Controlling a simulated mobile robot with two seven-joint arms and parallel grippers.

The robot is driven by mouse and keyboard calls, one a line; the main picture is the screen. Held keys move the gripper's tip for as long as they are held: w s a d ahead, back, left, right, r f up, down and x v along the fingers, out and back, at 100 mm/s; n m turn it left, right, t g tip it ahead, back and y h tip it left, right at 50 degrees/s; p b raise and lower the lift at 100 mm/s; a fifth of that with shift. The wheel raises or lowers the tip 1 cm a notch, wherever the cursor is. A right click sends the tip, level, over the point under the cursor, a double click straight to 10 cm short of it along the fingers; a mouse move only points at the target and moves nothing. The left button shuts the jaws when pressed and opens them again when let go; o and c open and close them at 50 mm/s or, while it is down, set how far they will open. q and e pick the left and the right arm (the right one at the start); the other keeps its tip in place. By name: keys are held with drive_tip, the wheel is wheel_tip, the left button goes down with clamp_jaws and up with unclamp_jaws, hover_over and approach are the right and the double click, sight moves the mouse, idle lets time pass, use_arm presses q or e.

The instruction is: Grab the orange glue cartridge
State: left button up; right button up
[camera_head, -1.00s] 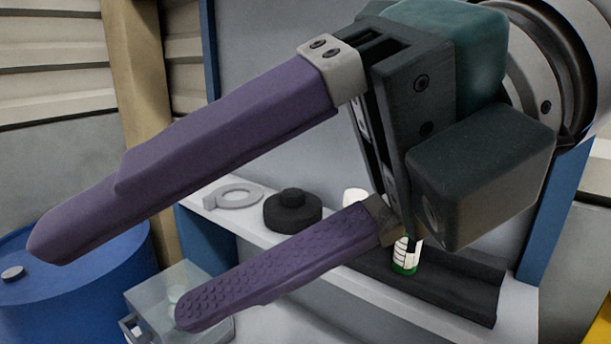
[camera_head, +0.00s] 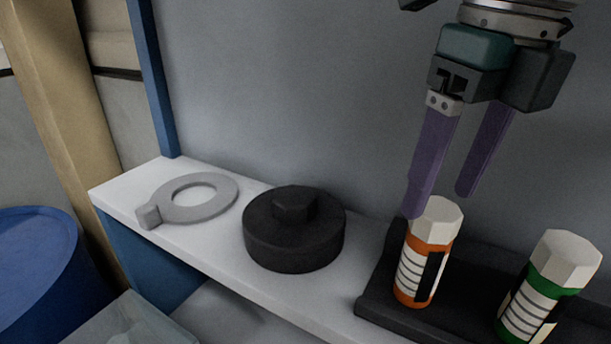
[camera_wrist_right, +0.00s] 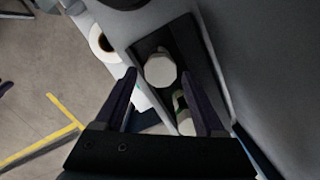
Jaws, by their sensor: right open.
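The orange glue cartridge (camera_head: 426,255) stands upright in a black tray on the shelf, with a white faceted cap and a striped label. My right gripper (camera_head: 440,202) is open and points down just above it, its purple fingers near the cap. In the right wrist view, a round white cap (camera_wrist_right: 160,71) shows between the tips of the open right gripper (camera_wrist_right: 159,73), but its orange body is hidden. A green cartridge (camera_head: 541,290) stands to its right and also shows partly in the right wrist view (camera_wrist_right: 184,121). My left gripper is not in view.
The black tray (camera_head: 376,305) lies on the white shelf (camera_head: 215,250), close to a grey back wall. A black disc with a knob (camera_head: 293,240) and a flat grey ring (camera_head: 225,205) lie left of it. A blue drum (camera_head: 35,270) stands lower left.

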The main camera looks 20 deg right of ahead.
sight(442, 213)
drive_tip(key=f, duration=0.2)
drive_tip(key=f+p, duration=0.1)
drive_tip(key=shift+s+f, duration=0.2)
drive_tip(key=shift+f, duration=0.15)
drive_tip(key=shift+w+f+p, duration=0.1)
drive_tip(key=shift+f+p, duration=0.35)
drive_tip(key=shift+f, duration=0.2)
drive_tip(key=f, duration=0.2)
drive_tip(key=f+p, duration=0.1)
drive_tip(key=shift+w+f, duration=0.35)
drive_tip(key=shift+f, duration=0.35)
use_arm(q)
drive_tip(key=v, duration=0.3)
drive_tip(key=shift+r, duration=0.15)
use_arm(e)
drive_tip(key=shift+w, duration=0.1)
clamp_jaws()
